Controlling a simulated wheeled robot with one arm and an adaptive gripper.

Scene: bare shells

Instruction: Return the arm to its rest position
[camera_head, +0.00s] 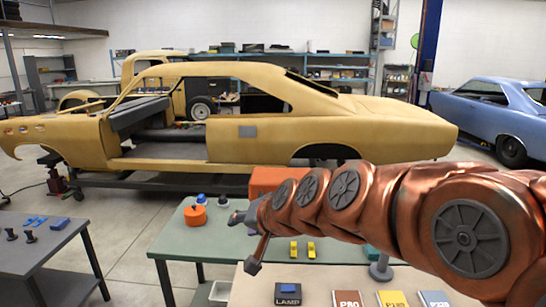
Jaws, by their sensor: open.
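My arm (340,205) reaches in from the right edge, a chain of copper-coloured links with grey round joint caps. It stretches left across the view, above the tables. My gripper (244,242) is at its left end. One finger points left and the other points down, spread apart with nothing seen between them. It hangs over or in front of the green-topped table (185,243); its exact height above the top is hard to tell.
A light table (245,290) with labelled boxes, including LAMP (288,294), is in front. A grey table (35,250) stands left. A tan car shell (230,125) and blue car (490,115) stand behind.

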